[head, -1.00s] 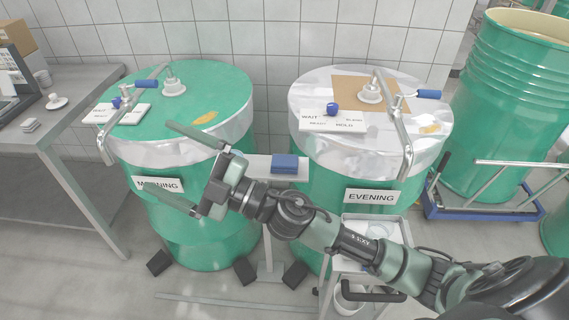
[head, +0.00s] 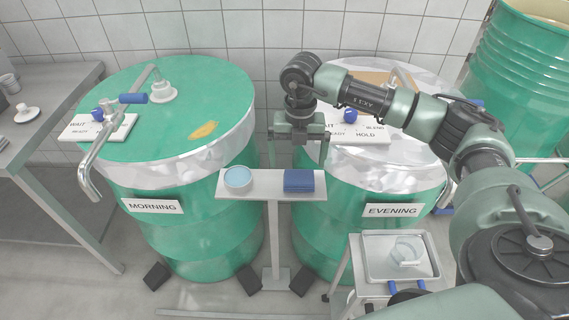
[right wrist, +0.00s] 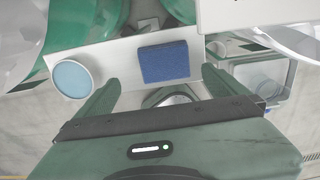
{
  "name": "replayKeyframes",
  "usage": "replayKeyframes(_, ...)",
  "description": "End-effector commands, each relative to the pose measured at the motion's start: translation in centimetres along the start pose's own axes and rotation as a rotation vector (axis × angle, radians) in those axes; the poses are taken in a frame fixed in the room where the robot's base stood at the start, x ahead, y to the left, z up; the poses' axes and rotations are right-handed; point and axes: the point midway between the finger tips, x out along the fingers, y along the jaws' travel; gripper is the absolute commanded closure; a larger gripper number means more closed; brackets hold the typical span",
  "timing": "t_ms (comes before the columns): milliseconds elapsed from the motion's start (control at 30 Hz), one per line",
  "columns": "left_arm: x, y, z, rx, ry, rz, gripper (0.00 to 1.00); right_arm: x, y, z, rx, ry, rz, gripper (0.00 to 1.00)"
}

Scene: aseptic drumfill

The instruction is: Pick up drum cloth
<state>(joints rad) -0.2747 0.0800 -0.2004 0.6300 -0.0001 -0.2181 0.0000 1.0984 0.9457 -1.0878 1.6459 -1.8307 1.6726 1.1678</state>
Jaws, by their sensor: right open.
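The drum cloth (head: 299,181) is a folded blue cloth on the right part of a small white stand shelf (head: 258,184), between the two drums. It also shows in the right wrist view (right wrist: 164,62), ahead of and between the fingers. My right gripper (head: 297,166) is open and empty, pointing down above the cloth, with its fingers apart; in the right wrist view the fingertips (right wrist: 158,78) lie on either side of the cloth's near edge. It does not hold the cloth. My left gripper is not in view.
A round blue-topped tub (head: 238,180) stands left of the cloth. The MORNING drum (head: 185,215) and EVENING drum (head: 335,235) flank the stand. A tray (head: 432,262) with a clear jug (head: 408,250) is at lower right. A grey table (head: 62,120) stands at left.

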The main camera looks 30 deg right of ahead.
Motion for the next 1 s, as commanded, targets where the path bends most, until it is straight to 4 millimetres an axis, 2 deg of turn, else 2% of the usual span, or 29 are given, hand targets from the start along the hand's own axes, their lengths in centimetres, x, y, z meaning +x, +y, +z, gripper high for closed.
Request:
replayKeyframes(67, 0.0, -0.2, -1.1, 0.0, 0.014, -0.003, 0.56, 0.3, -0.3, 0.1, 0.006, -0.001, -0.01, 0.0)
replayKeyframes(133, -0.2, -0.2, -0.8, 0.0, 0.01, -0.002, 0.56, 1.1, -0.4, 0.1, 0.007, 0.0, -0.011, 0.0)
replayKeyframes(300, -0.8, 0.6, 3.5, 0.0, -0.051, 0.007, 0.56, 2.9, -0.4, 0.2, 0.004, 0.001, -0.01, 0.0)
replayKeyframes(433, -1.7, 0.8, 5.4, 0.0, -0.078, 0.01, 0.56, 4.7, -0.4, 0.7, 0.005, 0.001, -0.01, 0.0)
replayKeyframes(533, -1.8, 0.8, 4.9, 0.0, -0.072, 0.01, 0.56, 6.2, -0.4, 0.9, 0.003, 0.002, -0.009, 0.0)
replayKeyframes(633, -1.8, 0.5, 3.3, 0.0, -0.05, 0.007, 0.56, 7.3, -0.4, 0.9, 0.003, 0.0, -0.008, 0.0)
replayKeyframes(767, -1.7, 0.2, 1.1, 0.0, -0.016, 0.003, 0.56, 7.7, -0.4, 0.9, 0.003, -0.002, -0.007, 0.0)
replayKeyframes(900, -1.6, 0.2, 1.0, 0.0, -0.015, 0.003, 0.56, 7.7, -0.3, 0.9, 0.003, -0.002, -0.006, 0.0)
replayKeyframes(933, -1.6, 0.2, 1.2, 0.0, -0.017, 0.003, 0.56, 7.7, -0.3, 0.9, 0.002, -0.002, -0.006, 0.06)
replayKeyframes(1000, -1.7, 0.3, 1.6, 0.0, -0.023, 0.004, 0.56, 7.7, -0.3, 0.9, 0.002, -0.002, -0.006, 0.25)
